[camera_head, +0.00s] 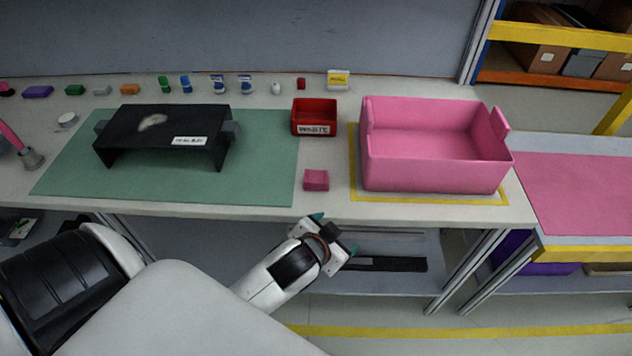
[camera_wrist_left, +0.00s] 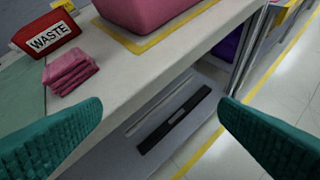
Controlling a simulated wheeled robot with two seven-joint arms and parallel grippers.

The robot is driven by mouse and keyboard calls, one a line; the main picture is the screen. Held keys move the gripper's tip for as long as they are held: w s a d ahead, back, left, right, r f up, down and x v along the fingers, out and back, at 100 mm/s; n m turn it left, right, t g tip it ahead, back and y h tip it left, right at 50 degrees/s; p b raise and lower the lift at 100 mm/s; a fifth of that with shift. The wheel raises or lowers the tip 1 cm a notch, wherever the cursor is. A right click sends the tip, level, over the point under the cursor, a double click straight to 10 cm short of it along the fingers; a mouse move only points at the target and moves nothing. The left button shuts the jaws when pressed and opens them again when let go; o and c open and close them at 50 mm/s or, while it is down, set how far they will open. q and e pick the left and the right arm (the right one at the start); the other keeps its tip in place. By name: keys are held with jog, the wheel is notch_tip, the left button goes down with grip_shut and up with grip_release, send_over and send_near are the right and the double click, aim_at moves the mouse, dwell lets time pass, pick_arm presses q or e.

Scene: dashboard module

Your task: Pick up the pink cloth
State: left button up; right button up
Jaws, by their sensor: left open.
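The pink cloth (camera_head: 316,180) is a small folded stack on the table, at the right edge of the green mat near the table's front edge. It also shows in the left wrist view (camera_wrist_left: 69,71) at the upper left, beyond the left finger. My left gripper (camera_head: 334,236) is open and empty, with teal fingertips, in front of the table's front edge and close to the cloth but apart from it. In the left wrist view its two fingers (camera_wrist_left: 160,128) are spread wide with nothing between them. My right gripper is not in view.
A red waste bin (camera_head: 314,117) stands behind the cloth. A large pink bin (camera_head: 435,176) stands to the right inside a yellow outline. A black module (camera_head: 160,135) sits on the green mat (camera_head: 200,192). Several small items line the table's back. A lower shelf lies below.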

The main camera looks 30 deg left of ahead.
pick_arm(q)
jog(key=w+d+r+m+t+h, duration=0.25)
jog(key=w+r+t, duration=0.25)
jog(key=w+r, duration=0.35)
jog(key=w+d+r+m+g+h, duration=0.1)
jog(key=d+r+m+g+h, duration=0.4)
jog(key=d+r+m+h, duration=1.25)
jog(key=m+g+y+p, duration=0.1)
jog(key=m+g+y, duration=0.75)
jog(key=y, duration=1.05)
send_over(316, 176)
jog(key=shift+n+g, duration=0.85)
notch_tip(316, 176, down, 20)
jog(key=shift+r, duration=0.25)
jog(key=shift+f+p, duration=0.95)
jog(key=shift+f, duration=2.15)
